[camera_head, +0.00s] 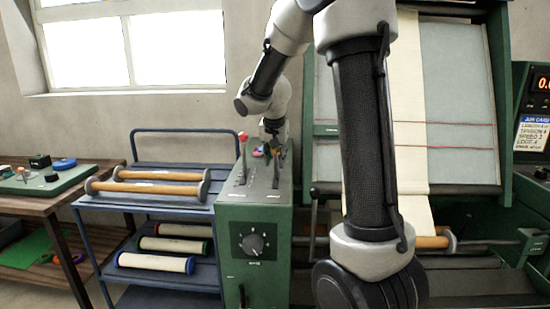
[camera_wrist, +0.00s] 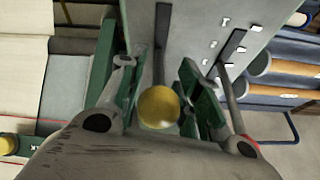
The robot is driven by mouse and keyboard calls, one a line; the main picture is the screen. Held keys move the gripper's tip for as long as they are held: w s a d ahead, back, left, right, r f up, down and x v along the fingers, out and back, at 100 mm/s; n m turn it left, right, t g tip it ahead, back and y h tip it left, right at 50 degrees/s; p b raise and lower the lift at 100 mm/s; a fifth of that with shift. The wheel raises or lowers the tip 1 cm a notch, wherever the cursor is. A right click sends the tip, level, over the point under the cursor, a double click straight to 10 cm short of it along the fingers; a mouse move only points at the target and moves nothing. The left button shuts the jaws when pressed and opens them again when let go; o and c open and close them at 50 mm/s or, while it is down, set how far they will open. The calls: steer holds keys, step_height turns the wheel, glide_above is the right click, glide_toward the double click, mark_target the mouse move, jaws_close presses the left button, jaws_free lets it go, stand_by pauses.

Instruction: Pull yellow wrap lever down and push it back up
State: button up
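The yellow lever knob (camera_wrist: 158,107) is a round ball in the wrist view. It sits between the two fingers of my gripper (camera_wrist: 156,92), close to the palm. The green-padded fingers stand apart on either side of it, and I cannot tell whether they touch it. The lever's shaft is mostly hidden behind the knob. A dark slot (camera_wrist: 161,40) runs along the panel beyond it. In the head view my gripper (camera_head: 272,141) is over the top of the green control box (camera_head: 230,212) and largely hides the yellow lever.
A red knob (camera_head: 257,153) is close beside my gripper. A second dark slot (camera_wrist: 232,45) lies to the right in the wrist view. A blue cart (camera_head: 145,206) with several rolls stands left of the box. The loom with cream cloth (camera_head: 412,130) stands at the right.

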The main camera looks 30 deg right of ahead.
jaws_close()
